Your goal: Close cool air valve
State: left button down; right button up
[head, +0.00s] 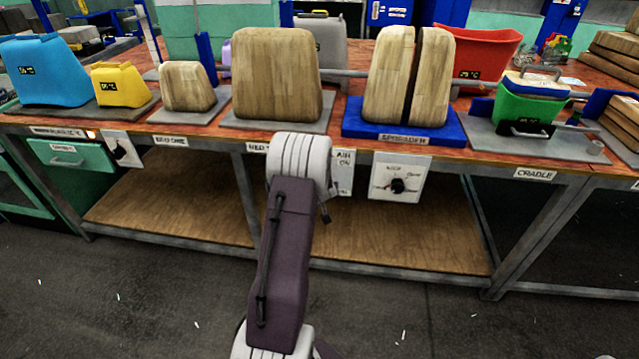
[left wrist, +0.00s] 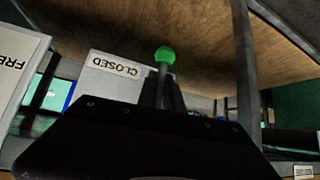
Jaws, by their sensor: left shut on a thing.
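The air valve panel (head: 343,172) is a white plate under the table's front edge. Its visible lettering reads "AIR ON", and my arm covers its left part. In the left wrist view a pale plate (left wrist: 103,85) carries an upside-down "CLOSED" label. A green ball knob (left wrist: 165,55) stands in front of it at the tips of my left gripper (left wrist: 163,92). The dark fingers are shut on the valve lever just below the ball. In the head view my left wrist hides the gripper and the lever. My right gripper is in neither view.
A white panel with a black knob (head: 397,186) hangs just right of the valve. Another switch panel (head: 123,149) is at the left. Wooden forms and a blue spreader base (head: 360,123) stand on the tabletop. A wooden lower shelf (head: 400,240) lies beneath.

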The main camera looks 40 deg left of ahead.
pick_arm(q)
jog(key=shift+a+r, duration=0.15)
dwell(0.3)
jog(key=c, duration=1.5)
grip_release()
jog(key=p+v, duration=0.3)
jog(key=v, duration=0.6)
